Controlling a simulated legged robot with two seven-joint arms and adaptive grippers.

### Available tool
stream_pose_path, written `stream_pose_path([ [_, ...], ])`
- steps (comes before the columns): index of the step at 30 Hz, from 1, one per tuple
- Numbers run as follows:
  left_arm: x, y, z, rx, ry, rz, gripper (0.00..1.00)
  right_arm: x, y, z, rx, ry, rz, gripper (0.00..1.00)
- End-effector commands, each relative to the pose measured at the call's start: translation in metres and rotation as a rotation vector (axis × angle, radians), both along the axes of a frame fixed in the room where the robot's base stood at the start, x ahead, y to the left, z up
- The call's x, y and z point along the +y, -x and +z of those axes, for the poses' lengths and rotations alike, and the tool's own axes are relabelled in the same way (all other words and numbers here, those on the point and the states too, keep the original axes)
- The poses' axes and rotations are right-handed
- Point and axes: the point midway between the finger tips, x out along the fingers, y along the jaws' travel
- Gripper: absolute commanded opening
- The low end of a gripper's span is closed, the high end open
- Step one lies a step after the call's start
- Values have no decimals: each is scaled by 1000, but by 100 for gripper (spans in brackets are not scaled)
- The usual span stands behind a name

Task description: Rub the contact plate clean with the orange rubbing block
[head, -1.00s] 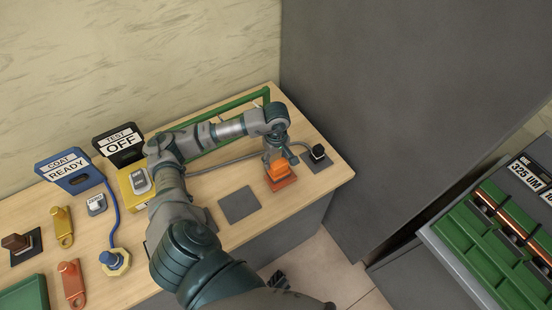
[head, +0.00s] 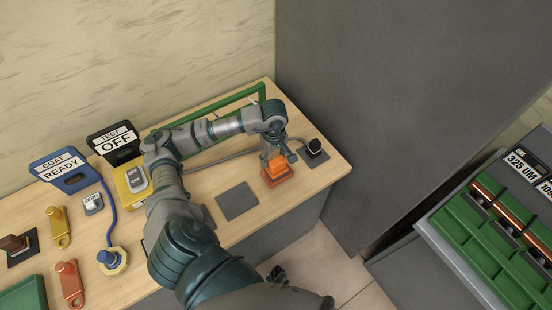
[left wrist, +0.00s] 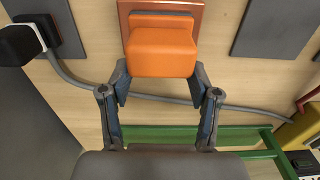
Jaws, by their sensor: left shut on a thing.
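The orange rubbing block (head: 276,167) is upright on a copper-orange square plate (head: 281,182), which I take to be the contact plate, near the bench's right end. My left gripper (head: 277,156) is shut on the block from the far side. In the left wrist view, the fingertips (left wrist: 160,84) are at the near end of the block (left wrist: 160,50), and part of the plate (left wrist: 160,9) shows beyond it. The block hides most of the plate, so I cannot tell how clean it is.
A black-topped probe (head: 314,147) with a grey cable stands close right of the plate. A bare grey pad (head: 238,201) lies to the left. A yellow tester (head: 134,184) and a green frame (head: 262,92) are nearby. The bench's front edge is close.

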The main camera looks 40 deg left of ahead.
Motion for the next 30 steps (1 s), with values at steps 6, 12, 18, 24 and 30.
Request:
stream_pose_path([
  [6, 11, -3, -2, -1, 0, 1, 0, -4, 4, -7, 9, 6, 1, 40],
  [12, 11, -3, -2, 0, 0, 1, 0, -5, 5, -7, 10, 7, 1, 40],
  [18, 7, -2, -2, 1, 1, -1, 0, -4, 3, -6, 8, 7, 0, 40],
  [24, -5, 2, 0, 3, 1, -2, 0, -4, 1, -2, 4, 5, 1, 40],
  [30, -14, 4, 2, 0, 1, 0, 0, -3, 1, -1, 2, 4, 1, 40],
])
